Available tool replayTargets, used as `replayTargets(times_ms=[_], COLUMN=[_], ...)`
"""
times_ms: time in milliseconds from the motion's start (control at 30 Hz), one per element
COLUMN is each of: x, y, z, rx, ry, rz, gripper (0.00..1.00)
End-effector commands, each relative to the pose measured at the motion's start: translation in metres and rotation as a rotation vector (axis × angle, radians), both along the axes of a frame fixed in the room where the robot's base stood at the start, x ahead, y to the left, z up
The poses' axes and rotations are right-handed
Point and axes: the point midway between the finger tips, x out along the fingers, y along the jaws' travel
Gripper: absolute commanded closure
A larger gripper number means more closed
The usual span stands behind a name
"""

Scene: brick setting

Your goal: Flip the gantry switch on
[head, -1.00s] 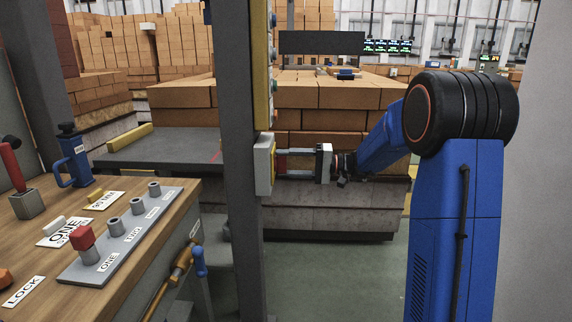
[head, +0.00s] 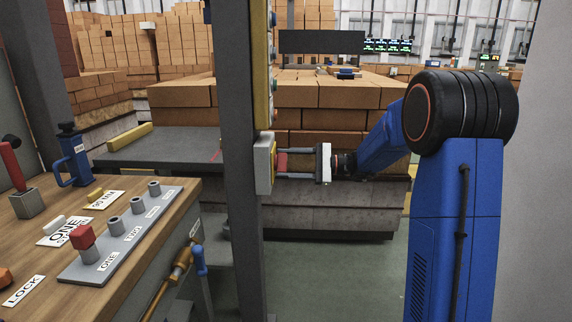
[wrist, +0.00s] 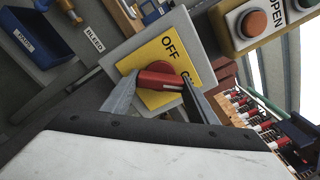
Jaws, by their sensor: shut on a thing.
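The gantry switch is a red rotary handle (wrist: 160,77) on a yellow plate (wrist: 153,55) in a grey box. In the head view the box (head: 262,163) is fixed to a grey post, and the red handle (head: 282,161) stands out from its right side. My gripper (head: 281,163) reaches it from the right. In the wrist view my gripper's (wrist: 158,93) two fingers sit on either side of the handle, shut on it. "OFF" is readable on the plate. The second word, beside the right finger, is partly hidden.
A tall panel with push buttons (wrist: 253,22), one marked "OPEN", is close to the switch. The grey post (head: 240,200) stands beside it. A wooden workbench (head: 40,270) with labelled controls is at left. Stacked bricks (head: 330,95) lie behind my arm.

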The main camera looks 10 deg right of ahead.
Motion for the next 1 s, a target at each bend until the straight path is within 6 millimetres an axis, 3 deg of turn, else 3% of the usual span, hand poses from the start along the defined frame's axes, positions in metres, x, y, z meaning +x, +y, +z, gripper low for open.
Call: replayTargets(times_ms=[300, 800, 833, 867, 900, 1000], x=[-0.0001, -0.0001, -0.0001, -0.0001, -0.0001, -0.0002], y=[-0.0007, -0.0008, -0.0008, -0.0008, -0.0007, -0.0004], z=[-0.0015, -0.0018, -0.0018, -0.0018, -0.0016, -0.0012], rx=[0.03, 0.035, 0.035, 0.035, 0.035, 0.035], ry=[0.097, 0.112, 0.112, 0.112, 0.112, 0.111], rz=[-0.002, -0.002, -0.002, -0.002, -0.002, -0.001], gripper=[0.69, 0.69, 0.4, 0.33, 0.28, 0.28])
